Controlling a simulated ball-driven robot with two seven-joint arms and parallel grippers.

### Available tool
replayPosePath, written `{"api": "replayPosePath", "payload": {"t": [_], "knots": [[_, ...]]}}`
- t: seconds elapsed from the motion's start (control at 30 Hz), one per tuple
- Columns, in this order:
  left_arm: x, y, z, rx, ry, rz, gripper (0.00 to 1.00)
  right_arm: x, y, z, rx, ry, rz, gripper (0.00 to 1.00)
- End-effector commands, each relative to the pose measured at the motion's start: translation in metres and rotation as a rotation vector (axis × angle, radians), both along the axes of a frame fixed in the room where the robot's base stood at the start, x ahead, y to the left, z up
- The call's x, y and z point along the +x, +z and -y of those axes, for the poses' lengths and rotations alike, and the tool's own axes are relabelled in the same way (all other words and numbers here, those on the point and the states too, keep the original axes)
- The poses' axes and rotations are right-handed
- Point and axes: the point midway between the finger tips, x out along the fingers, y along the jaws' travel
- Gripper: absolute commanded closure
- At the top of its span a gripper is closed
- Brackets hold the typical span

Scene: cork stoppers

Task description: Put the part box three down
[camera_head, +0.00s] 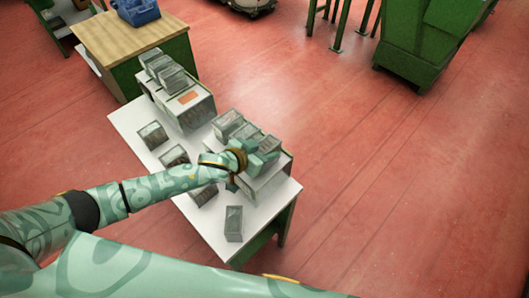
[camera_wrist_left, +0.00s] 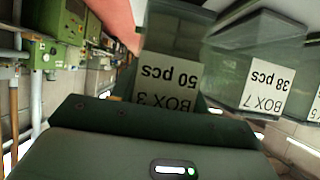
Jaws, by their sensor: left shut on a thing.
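My left gripper (camera_head: 246,156) reaches over the white table and is shut on part box three (camera_wrist_left: 165,80), a grey-green clear box. Its label, upside down in the left wrist view, reads BOX 3, 50 pcs. In the head view, the gripper and arm partly hide this spot above the near grey stand (camera_head: 277,180). I cannot tell whether the box touches the stand. Box 7 (camera_wrist_left: 262,85), labelled 38 pcs, stands to its right in the wrist view. My right gripper is not in view.
Similar boxes stand on the near stand (camera_head: 228,122) and the far stand (camera_head: 200,112), which has an orange patch (camera_head: 188,97). Several boxes stand on the white table (camera_head: 127,122), one at its near end (camera_head: 234,223). A wooden-topped bench (camera_head: 115,38) holds a blue crate (camera_head: 136,11).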

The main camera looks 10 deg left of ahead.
Motion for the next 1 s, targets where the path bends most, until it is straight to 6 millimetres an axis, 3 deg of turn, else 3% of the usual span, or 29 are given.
{"api": "replayPosePath", "payload": {"t": [0.1,0.47,0.5,0.57,0.9,1.0], "knots": [[0.000,-0.011,0.000,0.000,0.000,0.001,0.79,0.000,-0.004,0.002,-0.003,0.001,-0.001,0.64],[0.000,-0.015,0.000,-0.001,0.000,0.000,0.79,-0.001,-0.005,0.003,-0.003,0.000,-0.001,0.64],[0.000,-0.014,0.000,-0.001,0.000,0.000,0.46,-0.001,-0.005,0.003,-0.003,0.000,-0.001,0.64],[0.000,-0.014,0.000,-0.001,0.000,0.000,0.33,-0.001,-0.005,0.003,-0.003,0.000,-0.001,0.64],[0.000,-0.008,-0.001,0.000,0.000,0.002,0.33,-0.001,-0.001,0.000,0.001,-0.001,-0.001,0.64],[-0.012,-0.003,-0.008,-0.002,-0.001,-0.002,0.33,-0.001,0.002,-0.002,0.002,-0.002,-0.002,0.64]]}}
